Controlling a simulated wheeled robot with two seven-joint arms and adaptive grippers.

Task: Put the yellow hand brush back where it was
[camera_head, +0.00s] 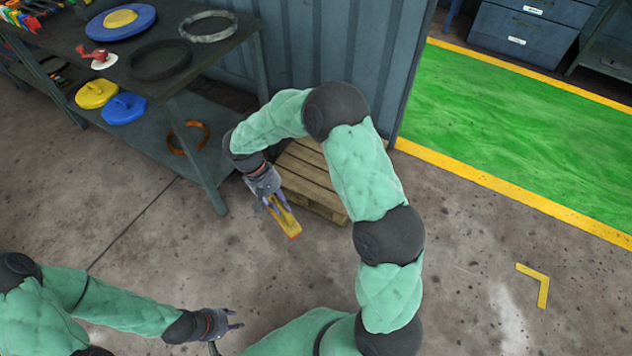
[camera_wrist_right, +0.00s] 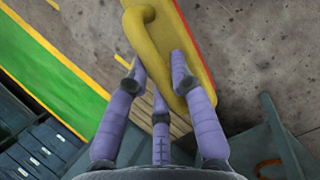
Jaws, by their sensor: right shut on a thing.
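The yellow hand brush (camera_head: 288,222) is long, with a red-orange edge. My right gripper (camera_head: 273,203) is shut on it and holds it in front of the wooden pallet, near the workbench. In the right wrist view the brush (camera_wrist_right: 195,62) has a curved handle, with my purple fingers (camera_wrist_right: 155,85) around its near part; its far end runs out of the top of the picture. My left gripper (camera_head: 231,322) is low in the head view, empty, with its fingers spread apart. No marked place for the brush can be told.
The workbench (camera_head: 215,65) at upper left carries rings and a blue disc (camera_head: 120,20). Its lower shelf (camera_head: 170,130) holds yellow and blue lids and an orange ring (camera_head: 188,137). The wooden pallet (camera_head: 310,180) lies by the corrugated wall (camera_head: 330,45). Open concrete floor spreads in front.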

